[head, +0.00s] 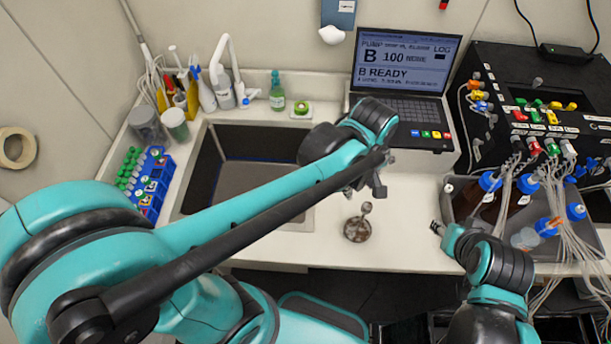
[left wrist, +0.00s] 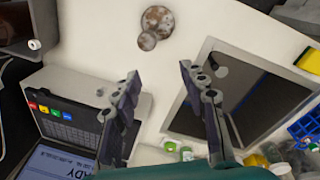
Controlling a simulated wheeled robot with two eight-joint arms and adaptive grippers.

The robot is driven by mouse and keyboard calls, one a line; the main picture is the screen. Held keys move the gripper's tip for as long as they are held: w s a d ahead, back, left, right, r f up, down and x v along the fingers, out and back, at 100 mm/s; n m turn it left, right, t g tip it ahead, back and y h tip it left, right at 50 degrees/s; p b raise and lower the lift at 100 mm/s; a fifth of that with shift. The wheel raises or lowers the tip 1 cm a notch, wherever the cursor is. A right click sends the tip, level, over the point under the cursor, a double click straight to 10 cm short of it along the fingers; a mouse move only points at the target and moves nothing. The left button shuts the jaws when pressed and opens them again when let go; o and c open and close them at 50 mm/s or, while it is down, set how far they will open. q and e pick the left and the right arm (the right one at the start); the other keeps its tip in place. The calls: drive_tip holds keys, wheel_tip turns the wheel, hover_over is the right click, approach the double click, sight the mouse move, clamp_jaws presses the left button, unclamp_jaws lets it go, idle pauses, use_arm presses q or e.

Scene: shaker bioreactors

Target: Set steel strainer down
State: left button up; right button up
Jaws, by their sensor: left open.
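The steel strainer (head: 357,230) is a small round, brown-stained metal piece with a rounded knob or handle end rising from it. It appears to rest on the white counter, right of the sink, near the front edge. It also shows at the top of the left wrist view (left wrist: 158,19). My left gripper (head: 368,188) is above and behind it in the head view. In the left wrist view its two fingers (left wrist: 159,76) are spread wide, with nothing between them and the strainer clear of both tips. My right gripper (head: 437,229) is to the right of the strainer, its fingers too small to read.
A sink (head: 212,165) lies left, partly behind my left arm. A laptop (head: 405,75) stands at the back. A grey bin (head: 462,205) with blue-capped bottles and tubing is on the right. A blue rack (head: 152,182) is far left. Counter around the strainer is clear.

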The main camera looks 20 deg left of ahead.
use_arm(q)
drive_tip(key=s+a+r+m+t, duration=0.1)
drive_tip(key=s+a+m+t, duration=0.1)
drive_tip(key=a, duration=0.5)
drive_tip(key=s+a+r+m+t, duration=0.1)
drive_tip(key=s+a+m+t, duration=0.2)
drive_tip(key=a+m, duration=0.4)
drive_tip(key=shift+a+r+m+t, duration=0.15)
drive_tip(key=shift+r+m+t, duration=0.15)
drive_tip(key=shift+r+t, duration=0.15)
use_arm(e)
drive_tip(key=shift+s+a, duration=0.1)
use_arm(q)
drive_tip(key=shift+s+f, duration=0.1)
